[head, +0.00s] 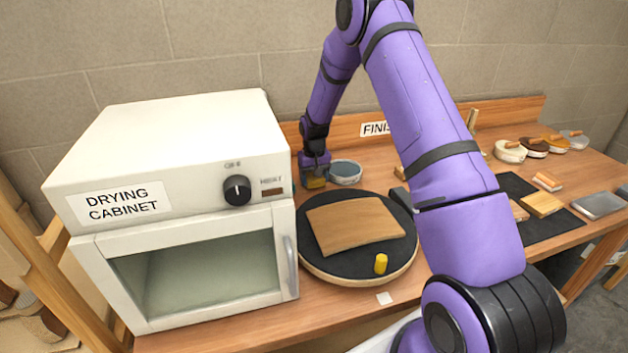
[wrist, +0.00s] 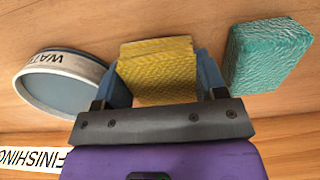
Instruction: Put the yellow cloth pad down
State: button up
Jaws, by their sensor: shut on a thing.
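The yellow cloth pad (wrist: 157,72) is textured and folded in layers. It sits between the two blue fingers of my gripper (wrist: 160,80), which is shut on it. In the head view my gripper (head: 314,174) is at the back of the bench, just right of the drying cabinet, with the pad (head: 314,183) low under it. I cannot tell whether the pad touches the bench top. The round water dish (wrist: 65,84) is close beside the gripper, on the left in the wrist view and on the right in the head view (head: 346,172).
A teal textured block (wrist: 268,54) lies right of the gripper in the wrist view. The drying cabinet (head: 180,200) stands left. A round black turntable (head: 300,235) in front holds a curved wood sheet (head: 355,222) and a yellow cylinder (head: 381,264). A black mat (head: 515,190) lies right.

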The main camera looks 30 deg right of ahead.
jog(key=shift+f, duration=0.45)
jog(key=shift+f, duration=0.1)
jog(key=o, duration=1)
